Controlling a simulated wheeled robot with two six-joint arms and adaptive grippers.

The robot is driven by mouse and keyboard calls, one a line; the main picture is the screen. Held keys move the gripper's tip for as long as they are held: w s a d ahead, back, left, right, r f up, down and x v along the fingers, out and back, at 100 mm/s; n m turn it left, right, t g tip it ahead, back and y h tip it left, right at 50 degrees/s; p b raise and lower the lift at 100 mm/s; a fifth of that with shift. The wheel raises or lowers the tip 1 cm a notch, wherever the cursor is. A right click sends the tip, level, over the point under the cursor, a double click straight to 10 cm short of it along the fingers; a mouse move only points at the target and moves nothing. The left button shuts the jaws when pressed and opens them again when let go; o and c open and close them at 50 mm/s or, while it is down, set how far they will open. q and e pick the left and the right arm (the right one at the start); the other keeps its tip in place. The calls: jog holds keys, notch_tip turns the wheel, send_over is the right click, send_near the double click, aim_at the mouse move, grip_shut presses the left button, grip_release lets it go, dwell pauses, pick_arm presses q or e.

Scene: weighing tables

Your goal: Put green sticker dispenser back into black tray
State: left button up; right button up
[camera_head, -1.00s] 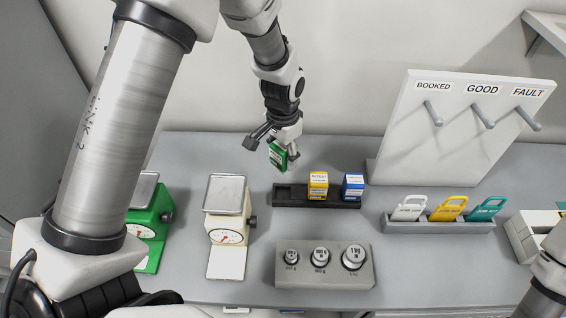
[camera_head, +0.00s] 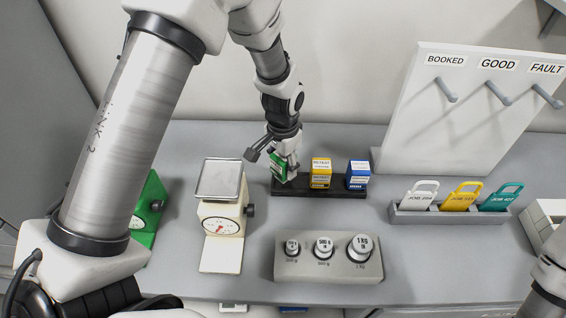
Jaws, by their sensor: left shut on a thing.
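The green sticker dispenser (camera_head: 278,168) is held in my left gripper (camera_head: 284,164), which is shut on it. It is tilted a little and sits over the left end of the black tray (camera_head: 335,191). I cannot tell whether its bottom is inside the left slot or just above it. The yellow dispenser (camera_head: 320,174) stands upright in the tray's middle, and the blue dispenser (camera_head: 358,175) stands at its right end. Of my right arm, only a link shows at the lower right edge; its gripper is out of view.
A cream scale (camera_head: 222,216) stands left of the tray, and a green scale (camera_head: 146,215) is partly hidden behind my left arm. A grey block with several weights (camera_head: 328,264) lies in front. A tag holder (camera_head: 450,217) and a hook board (camera_head: 440,130) are at the right.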

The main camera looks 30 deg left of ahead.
pick_arm(q)
jog(key=shift+s, duration=0.1)
jog(key=shift+s+p, duration=0.1)
jog(key=shift+p, duration=0.5)
dwell(0.8)
jog(key=shift+f, duration=0.2)
jog(key=shift+f+b, duration=0.45)
jog(key=shift+f, duration=0.1)
jog(key=o, duration=1.1)
